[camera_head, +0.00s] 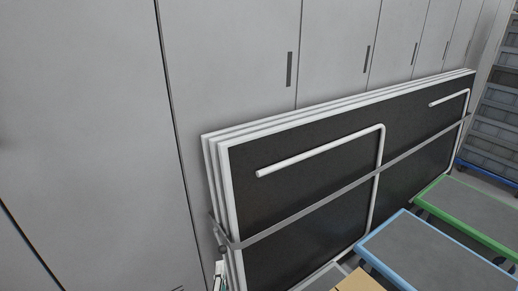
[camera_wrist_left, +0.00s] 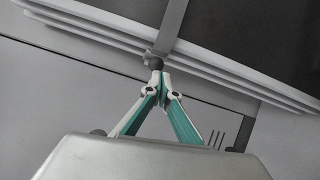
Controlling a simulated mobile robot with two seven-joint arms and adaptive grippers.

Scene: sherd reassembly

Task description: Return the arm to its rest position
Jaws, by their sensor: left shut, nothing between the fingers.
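My left gripper (camera_head: 220,272) shows only as a small white and green piece at the bottom edge of the head view, in front of the lower left corner of the stacked panels. The left wrist view shows its two white and green fingers (camera_wrist_left: 157,78) meeting at the tips, shut and empty. A dark knob on the strap appears just beyond the tips; I cannot tell whether they touch. Most of the left arm is out of the head view. My right gripper is in neither view.
White-framed dark panels (camera_head: 305,195), bound by a grey strap (camera_head: 300,213), lean against grey cabinets (camera_head: 235,60). A blue-edged cart (camera_head: 425,255) and a green-edged cart (camera_head: 470,205) stand at the lower right. A cardboard box (camera_head: 358,283) shows at the bottom edge. Grey crates (camera_head: 497,110) stand far right.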

